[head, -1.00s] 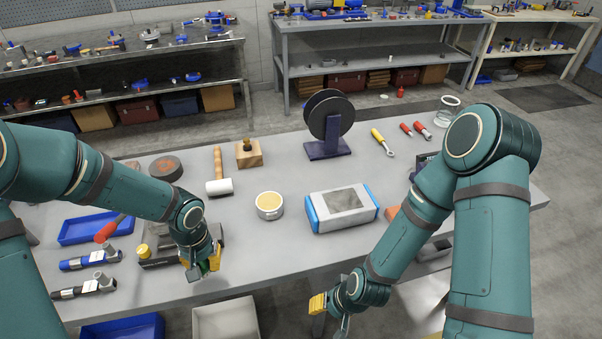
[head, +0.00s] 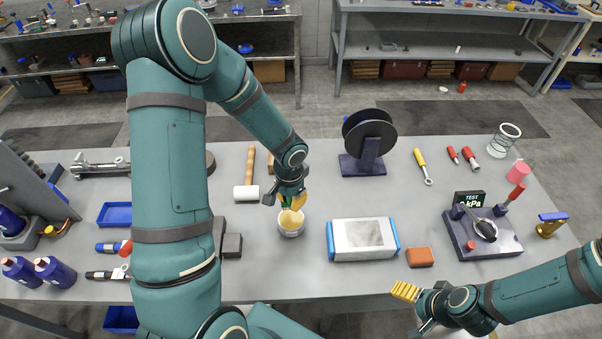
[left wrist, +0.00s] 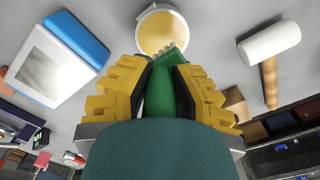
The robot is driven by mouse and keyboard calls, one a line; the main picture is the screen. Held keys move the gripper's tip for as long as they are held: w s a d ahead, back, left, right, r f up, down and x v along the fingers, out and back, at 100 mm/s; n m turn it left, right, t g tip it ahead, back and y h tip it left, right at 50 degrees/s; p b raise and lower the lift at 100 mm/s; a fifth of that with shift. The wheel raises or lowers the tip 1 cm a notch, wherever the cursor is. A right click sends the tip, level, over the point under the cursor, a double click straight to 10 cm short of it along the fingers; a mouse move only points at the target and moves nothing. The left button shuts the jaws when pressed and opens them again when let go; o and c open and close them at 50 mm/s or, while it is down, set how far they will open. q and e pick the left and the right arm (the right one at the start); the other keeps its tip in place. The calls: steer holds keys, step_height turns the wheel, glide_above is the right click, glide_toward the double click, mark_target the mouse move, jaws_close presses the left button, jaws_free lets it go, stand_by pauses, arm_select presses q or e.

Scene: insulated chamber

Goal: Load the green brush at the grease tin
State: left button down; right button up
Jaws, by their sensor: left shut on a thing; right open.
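The grease tin (head: 291,228) is a round silver tin with pale yellow grease, standing on the grey bench. In the left wrist view the tin (left wrist: 161,30) is at the top centre. My left gripper (head: 289,198) is shut on the green brush (head: 287,202), right over the tin. In the left wrist view the brush (left wrist: 166,88) lies between the yellow fingers, its bristle end overlapping the tin's near rim. I cannot tell whether the bristles touch the grease. My right gripper (head: 412,309) is open and empty, off the bench's front edge.
A white mallet (head: 246,192) lies left of the tin. A white and blue box (head: 362,251) and an orange block (head: 419,257) are to its right. A black reel (head: 369,136) stands behind. The pressure gauge stand (head: 480,239) is further right.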

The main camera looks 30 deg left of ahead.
mark_target(291, 219)
arm_select(q)
steer(key=shift+w+a+r, duration=0.1)
steer(key=shift+w+a, duration=0.1)
steer(key=shift+s+f+b, duration=0.25)
steer(key=shift+f+b, duration=0.15)
steer(key=shift+f, duration=0.5)
steer(key=shift+w+f+b, duration=0.1)
steer(key=shift+f+b, duration=1.45)
steer(key=shift+f, duration=0.55)
steer(key=shift+f+b, duration=0.5)
steer(key=shift+b, duration=0.2)
steer(key=shift+r, duration=0.1)
stand_by(0.3)
